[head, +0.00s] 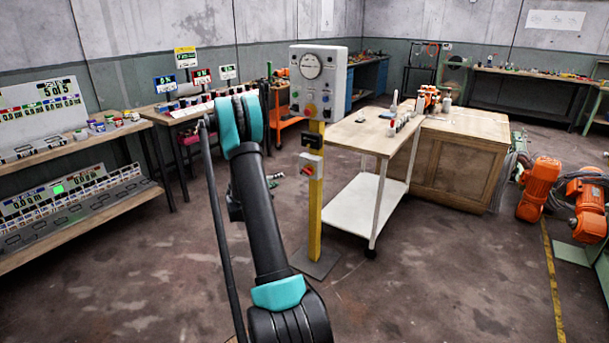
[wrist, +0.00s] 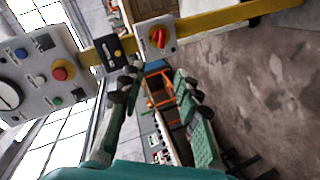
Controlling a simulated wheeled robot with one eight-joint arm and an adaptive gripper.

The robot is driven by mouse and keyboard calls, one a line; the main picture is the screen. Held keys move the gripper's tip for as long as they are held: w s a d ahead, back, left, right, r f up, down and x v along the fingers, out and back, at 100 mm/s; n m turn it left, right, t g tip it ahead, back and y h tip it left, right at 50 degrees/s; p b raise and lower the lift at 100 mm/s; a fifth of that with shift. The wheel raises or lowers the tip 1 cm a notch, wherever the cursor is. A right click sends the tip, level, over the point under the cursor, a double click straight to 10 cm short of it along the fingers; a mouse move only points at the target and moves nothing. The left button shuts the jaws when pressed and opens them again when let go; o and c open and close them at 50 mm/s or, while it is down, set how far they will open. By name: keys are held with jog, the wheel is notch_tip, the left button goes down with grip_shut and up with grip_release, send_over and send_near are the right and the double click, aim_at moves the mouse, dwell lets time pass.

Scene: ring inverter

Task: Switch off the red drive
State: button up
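A yellow post (head: 315,215) carries a grey control box (head: 318,85) with a gauge and buttons, including a red button on yellow. Below it are a black box (head: 311,137) and a small grey box with a red rotary switch (head: 311,168). The red switch also shows in the wrist view (wrist: 158,38), as does the black box (wrist: 114,52). In the wrist view my gripper (wrist: 158,74) is open and empty, apart from the switch. The arm hides it in the head view.
A white cart (head: 362,206) and wooden cabinet (head: 456,160) stand right of the post. Benches (head: 75,147) with panels line the left. Orange motors (head: 539,188) are far right. The front floor is clear.

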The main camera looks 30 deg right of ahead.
aim_at(305, 172)
jog(key=w+d+f+n+h, duration=0.1)
jog(key=w+d+f+h, duration=0.25)
jog(key=d+f, duration=0.35)
jog(key=shift+t+y, duration=0.35)
jog(key=shift+t, duration=0.05)
jog(key=x, duration=1.6)
jog(key=shift+w+d+f, duration=0.25)
jog(key=shift+w+f, duration=0.1)
grip_shut()
